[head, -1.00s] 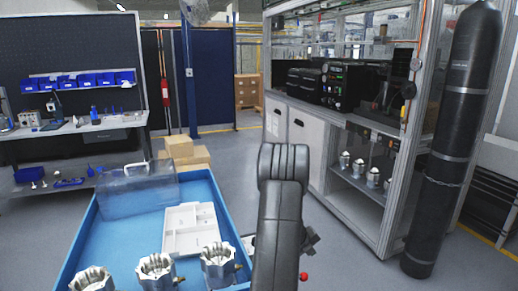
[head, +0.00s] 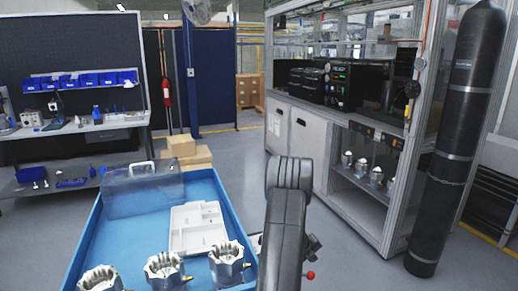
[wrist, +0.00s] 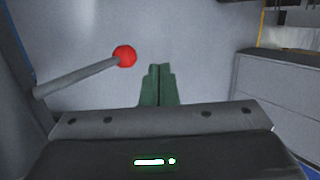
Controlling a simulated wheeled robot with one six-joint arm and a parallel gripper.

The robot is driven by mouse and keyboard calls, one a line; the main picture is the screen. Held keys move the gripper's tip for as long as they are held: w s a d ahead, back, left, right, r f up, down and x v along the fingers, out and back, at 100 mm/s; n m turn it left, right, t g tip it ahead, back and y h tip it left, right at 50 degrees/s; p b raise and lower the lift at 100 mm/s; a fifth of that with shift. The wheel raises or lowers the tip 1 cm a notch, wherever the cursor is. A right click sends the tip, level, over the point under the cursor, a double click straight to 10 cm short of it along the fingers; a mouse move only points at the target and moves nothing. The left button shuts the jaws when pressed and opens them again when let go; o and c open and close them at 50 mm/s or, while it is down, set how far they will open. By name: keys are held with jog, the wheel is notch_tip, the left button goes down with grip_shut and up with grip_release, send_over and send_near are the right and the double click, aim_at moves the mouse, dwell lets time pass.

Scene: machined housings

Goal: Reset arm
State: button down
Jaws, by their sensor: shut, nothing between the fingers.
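My gripper (wrist: 159,72) shows in the wrist view as two green fingers side by side and touching, shut with nothing between them. They stand over bare grey floor. In the head view my arm rises in front of the camera, right of the blue tray, and the gripper itself is hidden there. Several machined metal housings (head: 162,272) stand in a row at the near end of the blue tray (head: 80,240).
The tray also holds a white divided box (head: 185,238) and a clear case (head: 140,196). A grey cabinet (head: 310,140) with more housings (head: 375,174) on its shelf stands right. A black gas cylinder (head: 455,140) stands beside it. A red-knobbed lever (wrist: 124,56) lies left of the fingers.

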jog(key=s+a+r+t+h+b, duration=0.1)
jog(key=s+a+r+h+b, duration=0.3)
jog(key=a+r+b, duration=0.5)
jog(key=shift+s+a+r+t, duration=0.3)
jog(key=shift+s+a+r, duration=0.65)
jog(key=shift+s+a, duration=0.25)
